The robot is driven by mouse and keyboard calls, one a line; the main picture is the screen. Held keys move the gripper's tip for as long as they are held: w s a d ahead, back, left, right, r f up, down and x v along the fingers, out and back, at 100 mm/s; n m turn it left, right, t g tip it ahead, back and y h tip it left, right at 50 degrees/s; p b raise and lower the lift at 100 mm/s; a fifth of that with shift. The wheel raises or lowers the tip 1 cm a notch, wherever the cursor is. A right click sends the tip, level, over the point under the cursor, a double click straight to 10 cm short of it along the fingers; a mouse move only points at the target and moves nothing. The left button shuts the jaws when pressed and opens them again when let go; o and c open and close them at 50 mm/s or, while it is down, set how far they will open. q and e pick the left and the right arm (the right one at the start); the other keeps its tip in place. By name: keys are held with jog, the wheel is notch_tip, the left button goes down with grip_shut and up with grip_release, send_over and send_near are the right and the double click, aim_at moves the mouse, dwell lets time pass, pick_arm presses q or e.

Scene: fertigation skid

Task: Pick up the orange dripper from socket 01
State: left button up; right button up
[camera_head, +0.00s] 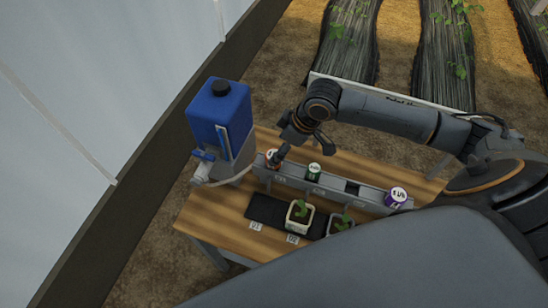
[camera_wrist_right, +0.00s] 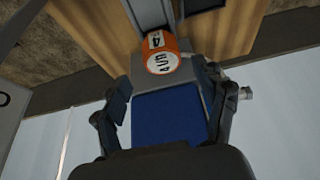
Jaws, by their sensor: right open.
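The orange dripper (camera_head: 271,158) stands in the left end socket of the grey rack (camera_head: 333,192), partly hidden by a finger of my right gripper in the head view. My right gripper (camera_head: 304,150) is open and empty above that end of the rack. In the right wrist view the orange dripper (camera_wrist_right: 160,52), with a white label and dark print, lies just beyond the spread fingertips of my right gripper (camera_wrist_right: 165,88). No contact is clear. My left gripper is not in view.
A green dripper (camera_head: 314,172) and a purple dripper (camera_head: 396,197) stand along the rack, with a dark opening between them. A blue tank (camera_head: 220,112) stands behind the rack's left end. Potted seedlings (camera_head: 299,216) sit in front on the wooden table (camera_head: 213,209).

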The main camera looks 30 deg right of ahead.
jog(key=x, duration=0.2)
jog(key=p+x, duration=0.1)
jog(key=x, duration=0.1)
jog(key=shift+s+a+f+p, duration=0.2)
jog(key=shift+f+p, duration=0.05)
jog(key=shift+p, duration=0.05)
jog(key=shift+w+f, duration=0.1)
jog(key=shift+f, duration=0.15)
jog(key=c, duration=1.2)
